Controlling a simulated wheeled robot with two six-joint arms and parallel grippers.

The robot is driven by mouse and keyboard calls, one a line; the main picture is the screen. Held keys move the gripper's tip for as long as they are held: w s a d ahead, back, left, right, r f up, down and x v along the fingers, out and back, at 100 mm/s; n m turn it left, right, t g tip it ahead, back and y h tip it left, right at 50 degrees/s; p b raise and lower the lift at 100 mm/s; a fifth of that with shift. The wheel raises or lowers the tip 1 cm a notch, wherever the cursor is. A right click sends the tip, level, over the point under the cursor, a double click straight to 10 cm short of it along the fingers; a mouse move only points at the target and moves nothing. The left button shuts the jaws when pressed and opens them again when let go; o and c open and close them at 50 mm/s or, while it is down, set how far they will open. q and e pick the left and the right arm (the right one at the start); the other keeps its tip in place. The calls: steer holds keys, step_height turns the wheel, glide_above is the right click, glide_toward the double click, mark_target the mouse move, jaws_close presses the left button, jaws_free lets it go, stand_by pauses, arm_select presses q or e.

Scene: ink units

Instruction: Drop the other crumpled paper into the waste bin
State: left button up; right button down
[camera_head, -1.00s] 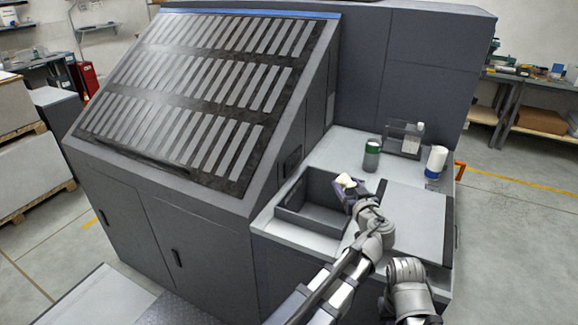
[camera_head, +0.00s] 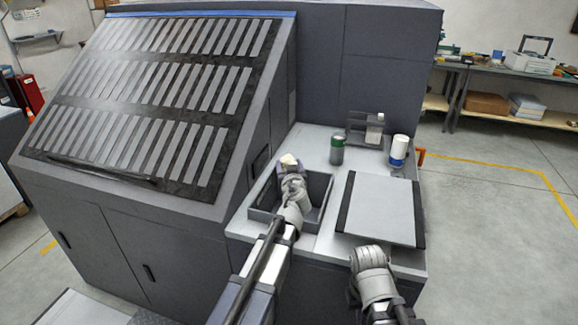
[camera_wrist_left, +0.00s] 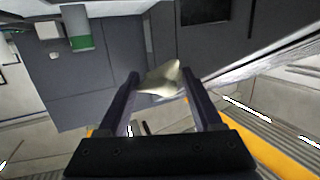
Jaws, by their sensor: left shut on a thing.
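My left gripper (camera_head: 288,168) is shut on a crumpled paper (camera_head: 287,160), small and off-white. In the head view they appear over the back part of the dark open-topped box (camera_head: 260,215) set in the counter. In the left wrist view the same paper (camera_wrist_left: 160,78) sits between the two finger tips (camera_wrist_left: 160,84). My right arm shows at the lower right of the head view, but its gripper cannot be made out. I cannot pick out a waste bin for certain.
A green-topped canister (camera_head: 337,152), a small rack (camera_head: 362,130) and a white-and-blue bottle (camera_head: 398,152) stand at the counter's back. A flat grey panel (camera_head: 380,208) lies right of the box. The large dark machine (camera_head: 110,200) rises at left. Open floor (camera_head: 490,220) lies right.

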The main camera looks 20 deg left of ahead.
arm_select(q)
step_height(320, 180, down, 6)
steer(key=b, duration=0.5)
steer(key=shift+b, duration=0.35)
steer(key=shift+r, duration=0.1)
steer(key=o, duration=1.3)
steer(key=shift+o, duration=0.2)
steer(key=shift+s, duration=0.1)
steer(key=p+v, duration=0.1)
steer(key=v, duration=0.6)
steer(key=shift+s+d, duration=0.2)
steer(key=shift+s, duration=0.1)
